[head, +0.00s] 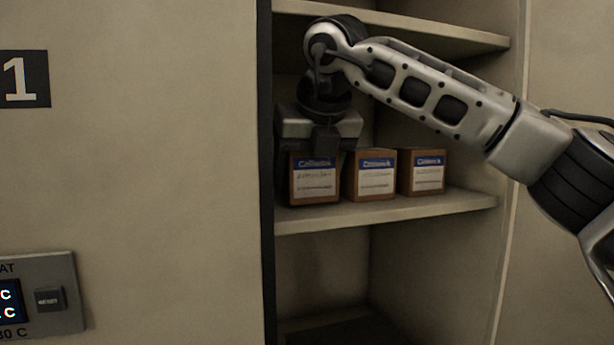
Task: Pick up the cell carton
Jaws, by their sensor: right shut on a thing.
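Three brown cartons with blue-and-white labels stand in a row on the middle shelf in the head view. They are the left carton (314,179), the middle carton (371,177) and the right carton (422,173). The label print is too small to read surely. My right gripper (318,160) comes down from above and is shut on the left carton, with its fingers at the carton's sides. The carton is upright, at or very near the shelf surface; I cannot tell if it touches. My left gripper is not in view.
The middle shelf (400,208) has a little free room at its right end. An upper shelf (430,25) is above my right arm. A dark door edge (266,180) stands close left of the gripper. A control panel (45,295) is at lower left.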

